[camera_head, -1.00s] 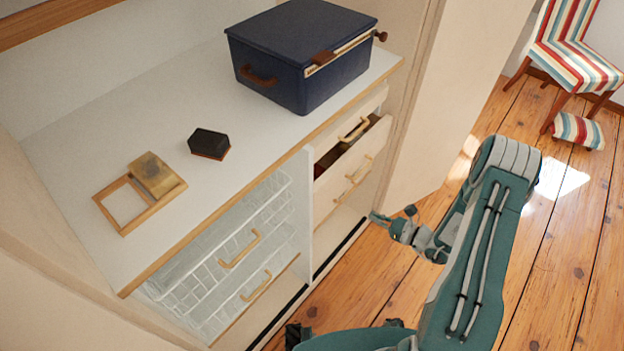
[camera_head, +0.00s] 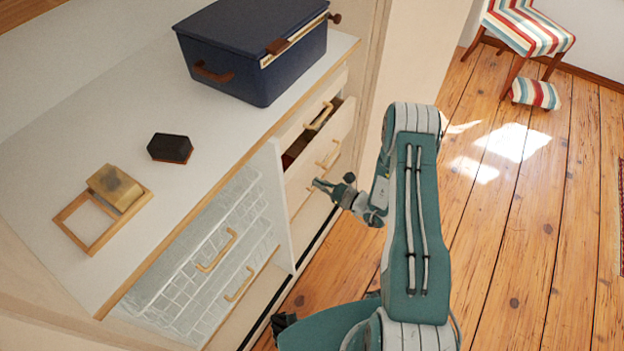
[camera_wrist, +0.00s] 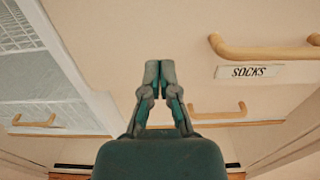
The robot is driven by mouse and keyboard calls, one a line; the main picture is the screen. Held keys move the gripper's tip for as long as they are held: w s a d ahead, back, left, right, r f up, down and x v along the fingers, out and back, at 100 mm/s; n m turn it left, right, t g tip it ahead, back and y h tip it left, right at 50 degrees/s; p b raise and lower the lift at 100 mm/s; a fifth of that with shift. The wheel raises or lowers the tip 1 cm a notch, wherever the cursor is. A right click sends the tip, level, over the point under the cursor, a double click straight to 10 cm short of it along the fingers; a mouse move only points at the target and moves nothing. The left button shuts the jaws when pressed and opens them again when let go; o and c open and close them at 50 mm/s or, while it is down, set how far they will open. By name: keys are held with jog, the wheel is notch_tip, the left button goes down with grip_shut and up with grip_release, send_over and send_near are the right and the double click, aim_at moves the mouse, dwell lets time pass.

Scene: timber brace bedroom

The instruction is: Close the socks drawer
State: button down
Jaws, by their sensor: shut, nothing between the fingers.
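A pale wooden drawer (camera_head: 304,172) in the right column of the cabinet stands pulled out, with dark and red contents showing in the gap behind its front. In the wrist view, a drawer front (camera_wrist: 205,75) carries a SOCKS label (camera_wrist: 249,72) below a wooden handle (camera_wrist: 262,50); it appears to be this open drawer. My gripper (camera_head: 318,184) is shut and empty, in front of the right column and low beside the open drawer's front. In the wrist view its fingertips (camera_wrist: 159,66) are left of the label. I cannot tell whether they touch the front.
A navy box (camera_head: 255,55), a dark block (camera_head: 170,148) and a wooden frame piece (camera_head: 100,210) rest on the cabinet top. White wire-patterned drawers (camera_head: 205,250) are in the left column. A striped chair (camera_head: 525,30) stands far back.

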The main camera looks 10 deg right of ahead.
aim_at(306, 176)
jog(key=shift+x, duration=1.25)
jog(key=x, duration=0.4)
jog(key=shift+w+a, duration=0.25)
jog(key=shift+d, duration=0.15)
